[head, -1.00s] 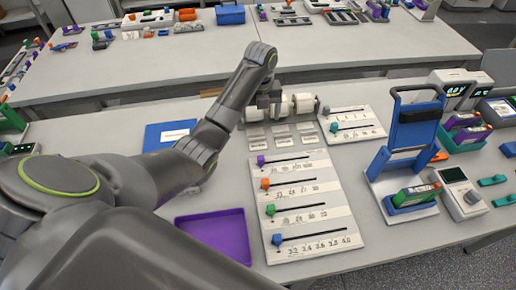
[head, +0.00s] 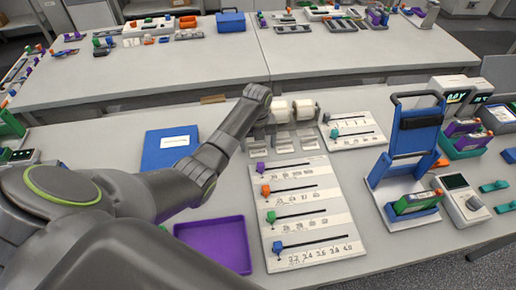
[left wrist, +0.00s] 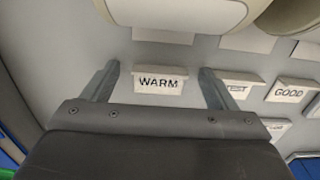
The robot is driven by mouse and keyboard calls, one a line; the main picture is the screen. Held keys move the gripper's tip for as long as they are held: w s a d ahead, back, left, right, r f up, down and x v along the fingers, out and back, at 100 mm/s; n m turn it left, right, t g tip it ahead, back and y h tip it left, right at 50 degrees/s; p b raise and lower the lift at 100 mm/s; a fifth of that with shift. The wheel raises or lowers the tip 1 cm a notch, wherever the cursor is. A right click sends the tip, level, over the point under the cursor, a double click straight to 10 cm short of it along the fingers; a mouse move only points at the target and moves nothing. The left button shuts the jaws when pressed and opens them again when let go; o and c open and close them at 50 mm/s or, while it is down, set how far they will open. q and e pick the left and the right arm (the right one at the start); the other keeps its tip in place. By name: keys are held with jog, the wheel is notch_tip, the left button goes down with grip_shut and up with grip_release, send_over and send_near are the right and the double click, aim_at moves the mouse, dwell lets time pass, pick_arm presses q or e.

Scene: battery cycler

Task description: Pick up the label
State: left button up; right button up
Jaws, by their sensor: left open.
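My left gripper (left wrist: 158,76) is open in the left wrist view, with one finger on each side of a white label marked WARM (left wrist: 158,84). The label lies between the fingers with a gap on both sides, not gripped. Labels marked TEST (left wrist: 237,88) and GOOD (left wrist: 289,92) lie to its right, the TEST one partly behind the right finger. In the head view, small white labels (head: 282,139) lie in rows below white rolls (head: 283,112). My left arm reaches over their left end and hides part of them. My right gripper is not in view.
A slider board (head: 332,248) lies in front of the labels, with a smaller one (head: 373,140) to their right. A purple tray (head: 243,262) and a blue folder (head: 154,157) are at left. A blue stand (head: 416,133) rises at right.

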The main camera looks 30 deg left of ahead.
pick_arm(q)
jog(key=c, duration=1)
jog(key=shift+r, duration=0.1)
jog(key=shift+c, duration=0.3)
